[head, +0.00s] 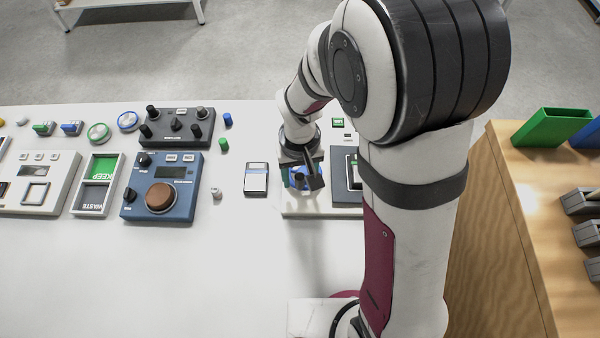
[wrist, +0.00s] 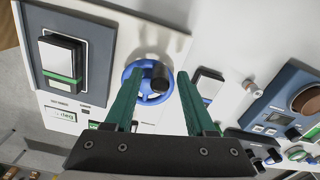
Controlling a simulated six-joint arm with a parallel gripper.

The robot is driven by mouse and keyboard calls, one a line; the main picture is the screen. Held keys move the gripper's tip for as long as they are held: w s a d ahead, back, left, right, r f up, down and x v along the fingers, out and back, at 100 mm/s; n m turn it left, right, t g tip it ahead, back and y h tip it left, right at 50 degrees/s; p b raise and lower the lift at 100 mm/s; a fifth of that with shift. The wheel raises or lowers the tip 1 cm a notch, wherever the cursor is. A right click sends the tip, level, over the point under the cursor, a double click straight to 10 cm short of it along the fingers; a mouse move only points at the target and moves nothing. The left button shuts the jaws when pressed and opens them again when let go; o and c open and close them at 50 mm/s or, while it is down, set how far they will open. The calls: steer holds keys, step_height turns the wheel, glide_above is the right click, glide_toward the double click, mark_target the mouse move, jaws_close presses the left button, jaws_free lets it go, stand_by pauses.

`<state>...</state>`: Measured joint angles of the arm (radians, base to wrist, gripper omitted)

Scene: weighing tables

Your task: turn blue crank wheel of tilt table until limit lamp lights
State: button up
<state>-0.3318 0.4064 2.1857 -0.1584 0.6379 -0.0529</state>
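The blue crank wheel (wrist: 153,100) with its dark round handle (wrist: 160,74) sits on the white tilt table (wrist: 112,45), which has a dark panel bearing a white block with a green band (wrist: 62,60). My gripper (wrist: 160,76) is open, its two green fingers on either side of the handle over the wheel. Whether they touch it I cannot tell. In the head view my gripper (head: 302,180) is over the tilt table (head: 325,212), and only bits of blue wheel show under it. My arm hides part of the table. I cannot make out whether the limit lamp is lit.
A small white-and-black device (head: 256,180) lies left of the tilt table. Further left are a blue device with a brown knob (head: 160,197), a dark knob box (head: 177,127) and a keep/waste tray (head: 97,184). The white bench front is clear. A wooden table (head: 500,230) stands at right.

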step_height(320, 180, up, 16)
stand_by(0.5)
steer(key=shift+f, duration=0.1)
steer(key=s+d+m+y, duration=0.1)
steer(key=s+d+m, duration=0.2)
steer(key=s, duration=0.5)
steer(key=s+d+f+m, duration=0.1)
steer(key=s+d+m, duration=0.3)
steer(key=s, duration=0.5)
steer(key=shift+f+m+y, duration=0.3)
steer(key=shift+m+y, duration=0.1)
steer(key=shift+m, duration=0.1)
